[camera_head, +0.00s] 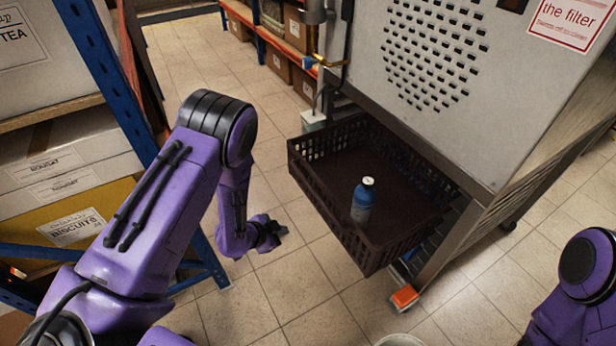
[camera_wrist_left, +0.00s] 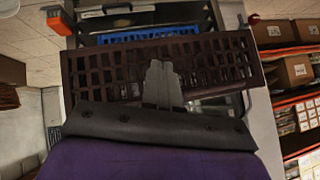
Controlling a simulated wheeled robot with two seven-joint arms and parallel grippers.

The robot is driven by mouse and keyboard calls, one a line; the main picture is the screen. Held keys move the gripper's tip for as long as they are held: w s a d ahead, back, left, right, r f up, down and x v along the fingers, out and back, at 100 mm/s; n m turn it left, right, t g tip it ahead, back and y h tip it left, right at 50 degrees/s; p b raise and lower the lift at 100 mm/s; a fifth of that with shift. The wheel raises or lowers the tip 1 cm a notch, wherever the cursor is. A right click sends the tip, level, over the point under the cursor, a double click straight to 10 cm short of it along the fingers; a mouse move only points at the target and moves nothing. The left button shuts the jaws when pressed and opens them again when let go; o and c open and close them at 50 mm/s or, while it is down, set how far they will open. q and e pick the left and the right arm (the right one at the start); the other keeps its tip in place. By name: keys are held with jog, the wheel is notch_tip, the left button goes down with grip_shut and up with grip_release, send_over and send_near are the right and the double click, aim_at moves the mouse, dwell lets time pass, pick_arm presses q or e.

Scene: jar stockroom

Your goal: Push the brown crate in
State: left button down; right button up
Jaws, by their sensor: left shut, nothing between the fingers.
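The brown crate (camera_head: 322,218) is a dark, open crate with slotted walls. It sticks out from under the grey machine, over the floor. A blue bottle with a white cap (camera_head: 362,200) stands inside it. My left gripper (camera_head: 280,231) is shut and empty, to the left of the crate with a visible gap in the head view. In the left wrist view, the shut fingers (camera_wrist_left: 162,84) point at the crate's slotted wall (camera_wrist_left: 222,58) and overlap it; contact cannot be told. My right gripper is out of view; only part of that arm shows at the right.
A blue-framed shelf with boxes (camera_head: 75,185) is at the left. Tiled floor (camera_head: 300,285) is free between shelf and crate.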

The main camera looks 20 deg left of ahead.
pick_arm(q)
jog(key=w+r+m+h, duration=0.2)
jog(key=w+r+m, duration=0.3)
jog(key=w+m, duration=0.1)
jog(key=m+g, duration=0.1)
jog(key=m, duration=0.9)
send_near(319, 183)
jog(key=shift+h, duration=0.3)
jog(key=x, duration=0.5)
jog(key=shift+w+f, duration=0.2)
jog(key=shift+w, duration=0.05)
